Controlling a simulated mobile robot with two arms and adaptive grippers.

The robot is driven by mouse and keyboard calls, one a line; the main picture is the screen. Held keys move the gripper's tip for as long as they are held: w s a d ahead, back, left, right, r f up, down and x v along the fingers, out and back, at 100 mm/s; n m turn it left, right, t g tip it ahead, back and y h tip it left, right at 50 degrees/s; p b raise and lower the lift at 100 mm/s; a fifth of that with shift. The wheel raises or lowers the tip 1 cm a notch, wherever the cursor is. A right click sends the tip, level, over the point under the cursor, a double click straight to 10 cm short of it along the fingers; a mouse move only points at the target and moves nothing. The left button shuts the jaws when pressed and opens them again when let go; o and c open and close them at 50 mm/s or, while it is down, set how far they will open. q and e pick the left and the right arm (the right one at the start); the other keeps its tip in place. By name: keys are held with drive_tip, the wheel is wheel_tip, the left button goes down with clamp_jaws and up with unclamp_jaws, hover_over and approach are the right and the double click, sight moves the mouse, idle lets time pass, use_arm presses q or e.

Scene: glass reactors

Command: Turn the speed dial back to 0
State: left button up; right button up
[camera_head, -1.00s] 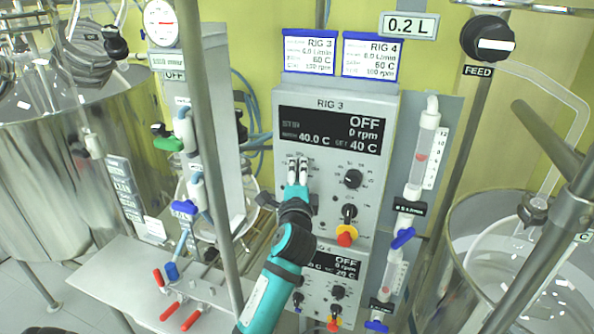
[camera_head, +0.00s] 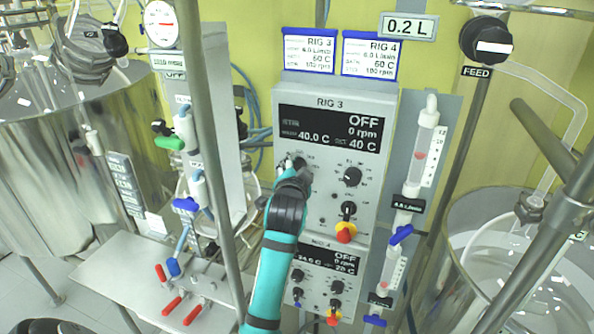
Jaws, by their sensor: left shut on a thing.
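The RIG 3 control box (camera_head: 330,101) faces me in the middle of the view. Its display (camera_head: 331,128) reads OFF, 0 rpm, 40.0 C and SET 40 C. My left gripper (camera_head: 292,166) is at the upper left of its knob panel, shut on the left dial, which I take as the speed dial. The gripper and wrist hide almost all of that dial, so its pointer cannot be read. A second black dial (camera_head: 352,177) is free to the right. My right gripper is not in view.
Below the right dial sits a black knob with a red and yellow switch (camera_head: 345,233). The RIG 4 box (camera_head: 318,285) stands underneath. A flow meter (camera_head: 421,155) is at the right. A metal post (camera_head: 205,120) rises left of my arm. Glass and steel vessels flank the panel.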

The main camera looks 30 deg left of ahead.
use_arm(q)
drive_tip(key=shift+n+h, duration=0.4)
drive_tip(key=shift+n, duration=0.3)
drive_tip(key=o, duration=1.2)
drive_tip(key=shift+c, duration=0.2)
drive_tip(key=shift+s, duration=0.15)
drive_tip(key=v, duration=1.1)
drive_tip(key=shift+s+d+r, duration=0.15)
drive_tip(key=shift+s+d, duration=0.1)
drive_tip(key=shift+s, duration=0.05)
